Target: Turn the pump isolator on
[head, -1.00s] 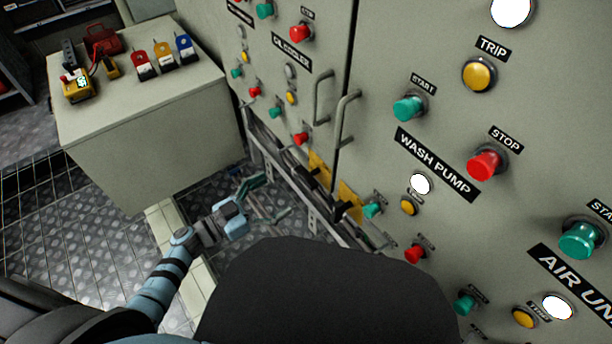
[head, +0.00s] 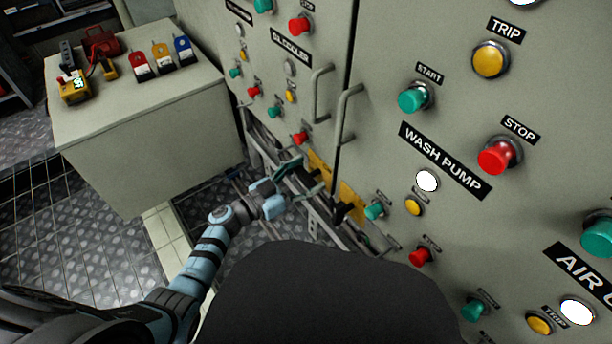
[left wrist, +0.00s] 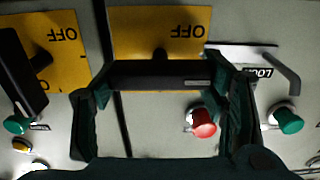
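Two yellow isolator plates show on the grey cabinet, each with a black handle. In the left wrist view the middle plate (left wrist: 190,20) reads OFF, upside down in the picture, with its black handle (left wrist: 160,75) lying crosswise. The other plate (left wrist: 62,38) also reads OFF, and its black handle (left wrist: 22,75) is at the left edge. I cannot read which one is the pump isolator. My left gripper (left wrist: 165,100) is open, its fingers on either side of the middle handle; contact is unclear. In the head view my left gripper (head: 312,177) is close to the plates. My right gripper is not seen.
Red (left wrist: 203,121) and green (left wrist: 287,118) buttons stick out near the left gripper. Door handles (head: 345,115) and a wash pump stop button (head: 499,156) also project from the cabinet. A grey bench (head: 150,120) stands to the left with padlocks on top.

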